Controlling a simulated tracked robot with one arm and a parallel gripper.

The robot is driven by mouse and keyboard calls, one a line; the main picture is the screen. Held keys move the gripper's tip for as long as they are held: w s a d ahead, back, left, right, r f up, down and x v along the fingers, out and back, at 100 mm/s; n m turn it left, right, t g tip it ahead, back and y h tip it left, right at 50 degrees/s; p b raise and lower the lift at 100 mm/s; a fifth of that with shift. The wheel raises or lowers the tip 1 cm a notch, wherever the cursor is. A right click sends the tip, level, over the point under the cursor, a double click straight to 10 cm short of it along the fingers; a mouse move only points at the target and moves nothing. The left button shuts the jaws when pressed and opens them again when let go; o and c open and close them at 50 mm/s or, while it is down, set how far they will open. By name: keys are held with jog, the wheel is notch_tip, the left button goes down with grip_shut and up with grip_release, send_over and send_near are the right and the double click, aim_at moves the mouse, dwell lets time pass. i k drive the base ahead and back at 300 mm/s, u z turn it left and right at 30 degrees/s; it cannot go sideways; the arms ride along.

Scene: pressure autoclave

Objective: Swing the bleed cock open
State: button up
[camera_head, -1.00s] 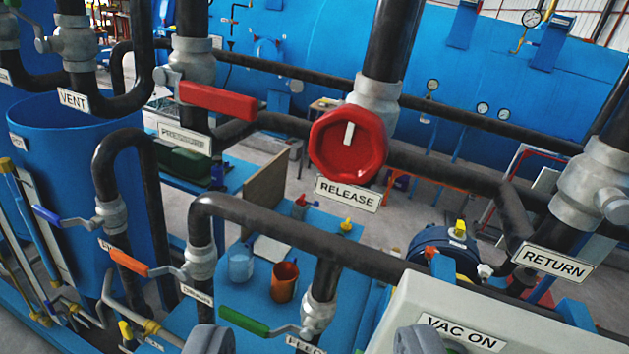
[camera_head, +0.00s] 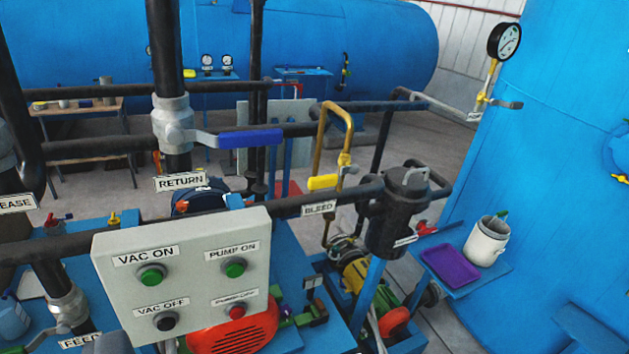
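The bleed cock's yellow lever (camera_head: 323,182) is right of centre, above the white BLEED label (camera_head: 319,208). The lever lies nearly level and points left from a small brass valve body (camera_head: 345,163), across the line of its upright pipe. A brass gooseneck pipe (camera_head: 336,108) bends over above it. A small dark grey shape at the bottom left edge looks like a fingertip of my gripper (camera_head: 108,344). It is well away from the lever, low and to its left. The rest of the gripper is out of frame, so its opening is hidden.
A grey button panel (camera_head: 190,290) stands low in front, left of the cock. A RETURN valve with a blue lever (camera_head: 250,139) sticks out left of it. A black strainer pot (camera_head: 398,215) stands close on its right. A blue vessel (camera_head: 560,200) fills the right side.

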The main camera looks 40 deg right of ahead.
aim_at(332, 180)
jog(key=u, duration=0.05)
jog(key=k, duration=0.45)
jog(key=z, duration=0.2)
jog(key=i, duration=1)
jog(key=z, duration=0.65)
